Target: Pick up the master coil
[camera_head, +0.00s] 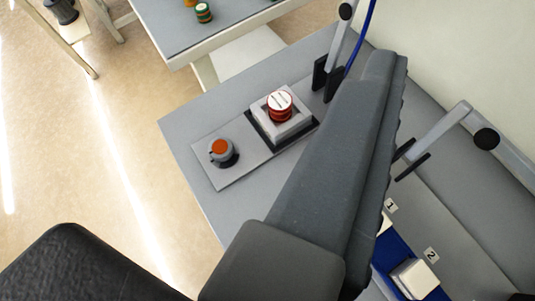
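The master coil appears to be the red coil with a white, marked top (280,104). It sits on a white square block (296,127) with a dark base, on a grey plate on the grey table. A large dark grey part with a ribbed right edge, which looks like part of my gripper (340,160), fills the middle of the view close to the camera. In the picture it lies right of and below the coil and does not cover it.
Silver brackets with black pads stand at the top (329,78) and right (460,118). A blue cable (361,38) runs nearby. Another table (228,32) holds small green coils.

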